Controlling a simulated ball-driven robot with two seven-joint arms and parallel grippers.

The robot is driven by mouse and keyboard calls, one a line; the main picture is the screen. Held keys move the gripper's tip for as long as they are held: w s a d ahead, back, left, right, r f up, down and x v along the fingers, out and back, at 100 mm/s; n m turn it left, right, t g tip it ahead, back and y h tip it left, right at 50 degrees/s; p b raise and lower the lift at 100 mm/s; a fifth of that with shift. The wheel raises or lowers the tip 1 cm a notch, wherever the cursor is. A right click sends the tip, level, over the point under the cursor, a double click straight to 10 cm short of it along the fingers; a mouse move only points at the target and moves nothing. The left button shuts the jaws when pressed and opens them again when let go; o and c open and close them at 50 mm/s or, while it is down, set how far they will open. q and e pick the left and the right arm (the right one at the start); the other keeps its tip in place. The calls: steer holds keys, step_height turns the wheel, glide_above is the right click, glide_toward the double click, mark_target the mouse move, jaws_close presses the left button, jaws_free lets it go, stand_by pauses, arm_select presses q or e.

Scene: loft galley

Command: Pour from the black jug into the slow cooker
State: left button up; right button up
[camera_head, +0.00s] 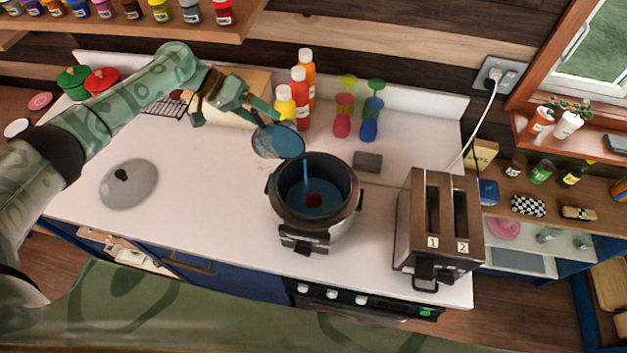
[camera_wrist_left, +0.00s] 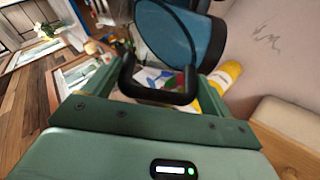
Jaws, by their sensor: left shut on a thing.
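The black jug (camera_head: 264,146) is tilted over the left rim of the slow cooker (camera_head: 285,215), with blue liquid at its mouth. A thin blue stream (camera_head: 306,172) falls from it into the pot. Blue liquid with a dark red object (camera_head: 314,200) lies in the pot. My left gripper (camera_head: 252,109) is shut on the jug's handle, which also shows between the fingers in the left wrist view (camera_wrist_left: 160,94). The lid (camera_head: 130,184) lies on the counter to the left. My right gripper is not in view.
A toaster (camera_head: 408,225) stands right of the slow cooker, with a small grey block (camera_head: 367,161) behind. Sauce bottles (camera_head: 299,97) and coloured goblets (camera_head: 371,115) stand at the back. A wooden box (camera_head: 257,82) is behind the gripper. The counter's left middle is clear.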

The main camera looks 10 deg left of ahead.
arm_select(q)
steer(key=shift+r, duration=0.1)
steer(key=shift+s+d, duration=0.1)
steer(key=shift+d, duration=0.05)
steer(key=shift+s+d, duration=0.1)
steer(key=shift+d, duration=0.1)
steer(key=shift+a+y, duration=0.15)
steer(key=shift+y, duration=0.15)
steer(key=shift+p, duration=0.3)
steer(key=shift+s+d, duration=0.1)
steer(key=shift+d, duration=0.2)
steer(key=shift+a+f, duration=0.1)
steer(key=shift+f, duration=0.2)
